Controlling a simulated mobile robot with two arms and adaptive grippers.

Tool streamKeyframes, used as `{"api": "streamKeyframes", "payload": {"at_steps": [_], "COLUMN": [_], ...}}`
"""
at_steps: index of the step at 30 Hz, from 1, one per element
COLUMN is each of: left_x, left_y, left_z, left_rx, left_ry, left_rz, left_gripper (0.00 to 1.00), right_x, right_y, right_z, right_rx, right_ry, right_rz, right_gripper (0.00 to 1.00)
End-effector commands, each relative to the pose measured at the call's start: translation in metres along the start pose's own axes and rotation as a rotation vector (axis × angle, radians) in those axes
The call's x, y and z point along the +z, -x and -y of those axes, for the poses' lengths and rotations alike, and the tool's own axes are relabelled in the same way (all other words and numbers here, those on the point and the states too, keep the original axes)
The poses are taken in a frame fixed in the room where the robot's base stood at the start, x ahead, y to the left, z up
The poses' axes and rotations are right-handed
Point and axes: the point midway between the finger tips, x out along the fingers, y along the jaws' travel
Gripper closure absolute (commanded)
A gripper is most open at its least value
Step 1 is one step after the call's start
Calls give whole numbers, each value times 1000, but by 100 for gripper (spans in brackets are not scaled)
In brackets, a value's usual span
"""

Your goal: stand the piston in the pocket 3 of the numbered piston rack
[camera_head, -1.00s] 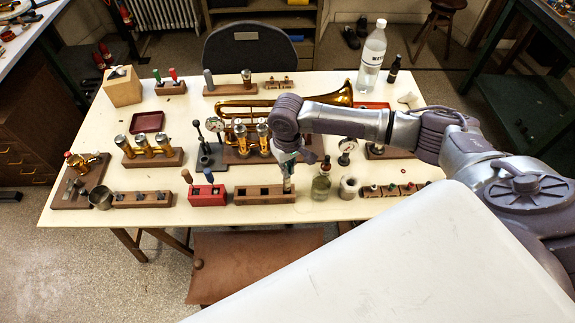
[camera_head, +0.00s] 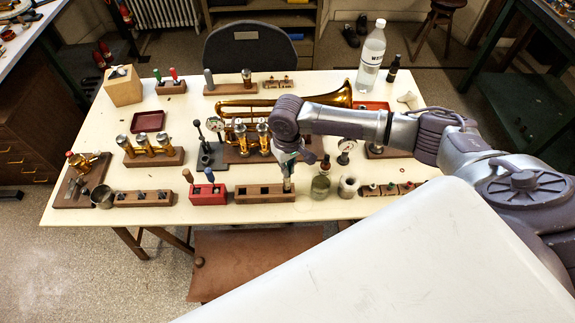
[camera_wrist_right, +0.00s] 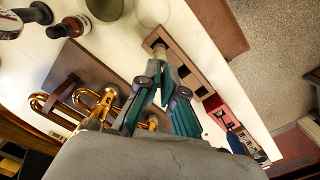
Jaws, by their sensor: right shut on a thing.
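The numbered piston rack (camera_head: 265,198) is a long wooden block at the front of the table, with open square pockets at its left and middle. My right gripper (camera_head: 288,176) points down over the rack's right end, shut on the piston (camera_head: 287,186), a slim pale metal cylinder. In the right wrist view the piston (camera_wrist_right: 160,47) lines up with the end pocket of the rack (camera_wrist_right: 192,82); I cannot tell how deep it sits. The fingers (camera_wrist_right: 168,80) are close around its upper part. The numbers are not readable. My left gripper is not in view.
A red block (camera_head: 208,195) with handled tools stands just left of the rack. A brass horn (camera_head: 250,104) lies behind.

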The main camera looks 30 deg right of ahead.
Motion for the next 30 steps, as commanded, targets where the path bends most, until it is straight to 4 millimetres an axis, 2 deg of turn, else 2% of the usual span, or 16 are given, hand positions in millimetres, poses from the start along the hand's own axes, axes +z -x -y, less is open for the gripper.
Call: {"api": "streamKeyframes", "payload": {"at_steps": [30], "left_x": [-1], "left_y": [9], "left_z": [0], "left_rx": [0], "left_ry": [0], "left_rz": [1], "left_gripper": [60], "right_x": [0], "right_y": [0], "right_z": [0], "right_rx": [-1], "right_ry": [0], "right_rz": [0], "right_gripper": [100]}}
